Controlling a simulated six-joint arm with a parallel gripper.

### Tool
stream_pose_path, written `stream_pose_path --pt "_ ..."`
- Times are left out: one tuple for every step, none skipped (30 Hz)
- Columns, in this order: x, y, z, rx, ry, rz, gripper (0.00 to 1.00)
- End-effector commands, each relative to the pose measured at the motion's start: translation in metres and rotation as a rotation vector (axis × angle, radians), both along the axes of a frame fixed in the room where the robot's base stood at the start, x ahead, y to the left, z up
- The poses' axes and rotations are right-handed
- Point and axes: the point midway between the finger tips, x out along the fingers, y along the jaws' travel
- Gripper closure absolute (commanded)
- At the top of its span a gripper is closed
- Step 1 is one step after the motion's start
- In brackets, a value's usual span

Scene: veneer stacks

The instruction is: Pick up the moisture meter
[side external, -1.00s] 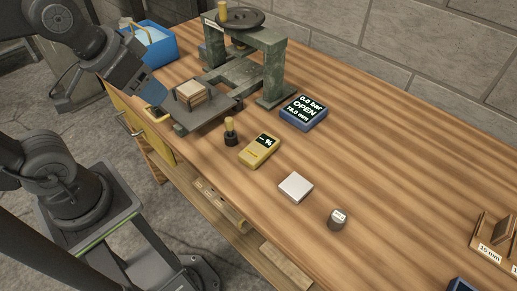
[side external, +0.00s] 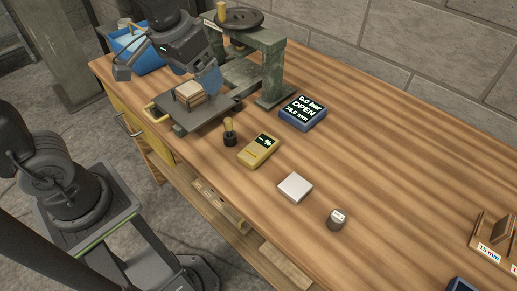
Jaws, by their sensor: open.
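The moisture meter (side external: 258,151) is a yellow handheld device with a dark display showing a dash and a percent sign. My gripper (side external: 165,82) is open, above and left of the meter, over the press plate. Its fingers stand apart, one at the left and one at the right of the small veneer stack (side external: 189,93), which looks to rest on the plate. Whether the fingers touch the stack cannot be told.
A green press frame (side external: 270,65) with a black handwheel (side external: 240,18) stands behind. A white square block (side external: 294,187) and a grey cylinder (side external: 337,219) lie in front. A blue bin (side external: 128,44) is at the back left. The bench's right side is mostly clear.

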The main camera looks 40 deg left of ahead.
Motion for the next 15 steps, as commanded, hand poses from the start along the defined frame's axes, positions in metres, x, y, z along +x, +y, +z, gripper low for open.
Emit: stream_pose_path --pt "0.016 -0.007 -0.008 -0.001 0.041 0.001 0.11" --pt "0.024 -0.011 -0.013 -0.002 0.061 0.004 0.11" --pt "0.035 -0.017 -0.019 -0.002 0.087 0.008 0.11" --pt "0.044 -0.021 -0.025 -0.001 0.106 0.010 0.11" --pt "0.052 -0.025 -0.030 0.000 0.126 0.015 0.11" --pt "0.062 -0.031 -0.039 0.001 0.151 0.018 0.11" --pt "0.069 -0.035 -0.046 0.002 0.168 0.022 0.11" --pt "0.075 -0.039 -0.052 0.005 0.185 0.025 0.11" --pt "0.083 -0.045 -0.061 0.007 0.206 0.030 0.11" --pt "0.088 -0.048 -0.067 0.009 0.220 0.033 0.11" --pt "0.092 -0.052 -0.073 0.011 0.233 0.035 0.11" --pt "0.097 -0.055 -0.080 0.013 0.246 0.038 0.11" --pt "0.100 -0.058 -0.085 0.015 0.255 0.041 0.11" --pt "0.103 -0.060 -0.088 0.016 0.262 0.043 0.11" --pt "0.105 -0.062 -0.093 0.018 0.271 0.044 0.11"
